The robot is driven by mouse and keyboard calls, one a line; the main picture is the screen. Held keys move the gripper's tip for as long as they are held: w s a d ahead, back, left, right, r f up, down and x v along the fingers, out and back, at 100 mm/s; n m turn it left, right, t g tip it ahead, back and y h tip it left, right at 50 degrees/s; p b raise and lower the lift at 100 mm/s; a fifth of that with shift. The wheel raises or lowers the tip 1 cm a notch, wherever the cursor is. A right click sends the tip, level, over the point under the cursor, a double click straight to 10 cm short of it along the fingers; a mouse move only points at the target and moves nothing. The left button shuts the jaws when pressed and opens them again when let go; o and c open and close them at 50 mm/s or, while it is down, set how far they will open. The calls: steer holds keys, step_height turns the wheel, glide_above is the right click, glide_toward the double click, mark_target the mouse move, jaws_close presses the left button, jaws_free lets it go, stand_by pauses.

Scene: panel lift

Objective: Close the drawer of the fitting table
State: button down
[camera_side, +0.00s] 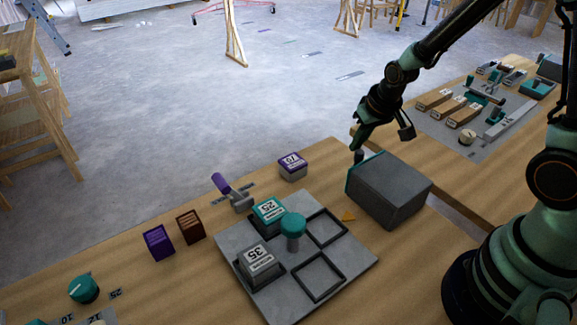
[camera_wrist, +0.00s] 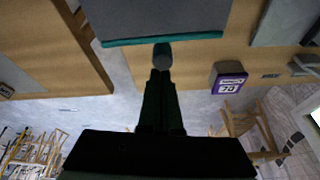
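The drawer unit is a grey box (camera_side: 395,192) with a teal-edged front, on the wooden table right of the fitting plate. A dark knob (camera_side: 359,157) stands out from its front. No open drawer interior shows, and I cannot tell whether a small gap remains. In the wrist view the box (camera_wrist: 155,18) fills the top, with its teal edge and the knob (camera_wrist: 162,55) below it. My gripper (camera_side: 357,147) is at the knob, on the front side of the box. Its fingers (camera_wrist: 161,75) look shut together, with tips touching or almost touching the knob, not around it.
The grey fitting plate (camera_side: 343,258) carries a teal knob (camera_side: 292,226) and blocks marked 25 (camera_side: 268,210) and 35 (camera_side: 258,257). A purple-topped block (camera_side: 292,166) stands left of the drawer unit. A second table (camera_side: 535,110) with tools is at the right.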

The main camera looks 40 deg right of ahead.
steer(key=shift+s+f, duration=0.25)
steer(key=shift+s, duration=0.1)
steer(key=shift+w, duration=0.1)
steer(key=w, duration=0.3)
steer(key=shift+w+d+r, duration=0.15)
steer(key=shift+w+d, duration=0.2)
steer(key=shift+w, duration=0.05)
steer(key=w+v, duration=0.1)
steer(key=v, duration=0.9)
steer(key=s+a+r+n+t, duration=0.1)
steer(key=s+a+r, duration=0.3)
steer(key=s+r, duration=0.4)
steer(key=shift+s+r+n+t, duration=0.35)
steer(key=shift+s+n, duration=0.25)
steer(key=shift+s, duration=1.5)
steer(key=shift+a, duration=0.15)
